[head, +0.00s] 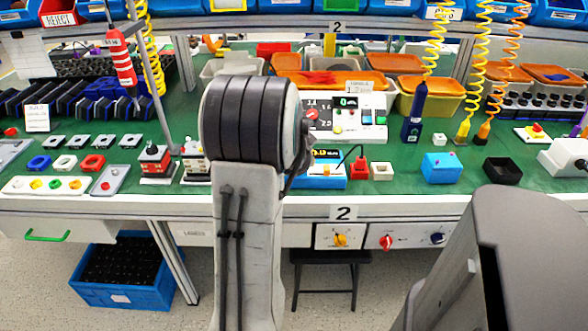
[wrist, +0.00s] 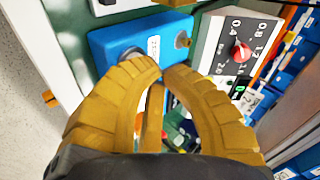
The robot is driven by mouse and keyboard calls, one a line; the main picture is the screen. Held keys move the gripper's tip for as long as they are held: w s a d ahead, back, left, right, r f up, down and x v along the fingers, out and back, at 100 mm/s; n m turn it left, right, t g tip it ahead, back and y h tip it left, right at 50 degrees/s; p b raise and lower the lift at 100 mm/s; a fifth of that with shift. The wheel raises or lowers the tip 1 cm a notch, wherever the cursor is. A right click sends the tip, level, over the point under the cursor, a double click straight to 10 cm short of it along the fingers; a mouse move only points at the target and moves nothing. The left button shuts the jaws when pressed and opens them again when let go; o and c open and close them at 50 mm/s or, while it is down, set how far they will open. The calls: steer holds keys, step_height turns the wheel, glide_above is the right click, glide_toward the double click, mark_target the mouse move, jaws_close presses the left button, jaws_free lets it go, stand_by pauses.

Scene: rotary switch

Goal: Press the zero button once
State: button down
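My gripper (wrist: 160,70) has two tan ribbed fingers in the wrist view, with their tips together and nothing visibly held between them. The tips are over or against the near edge of a blue box (wrist: 108,38); whether they touch it I cannot tell. The box has a white label, a grey round part (wrist: 130,53) partly behind the left fingertip, and a dark knob-like part (wrist: 183,40). In the head view the blue box (head: 331,182) stands at the table's front, and my arm hides the gripper. I cannot read any button marked zero.
A white panel with a red rotary knob (wrist: 240,52) and printed numbers stands beside the blue box; this panel (head: 350,117) also shows in the head view. A small red box (head: 357,171) and white box (head: 382,171) stand to the right. The green tabletop (head: 412,178) has some clear room.

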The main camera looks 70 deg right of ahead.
steer(key=shift+r, duration=0.6)
steer(key=shift+p, duration=0.3)
steer(key=shift+r+p, duration=1.6)
steer(key=shift+r, duration=0.95)
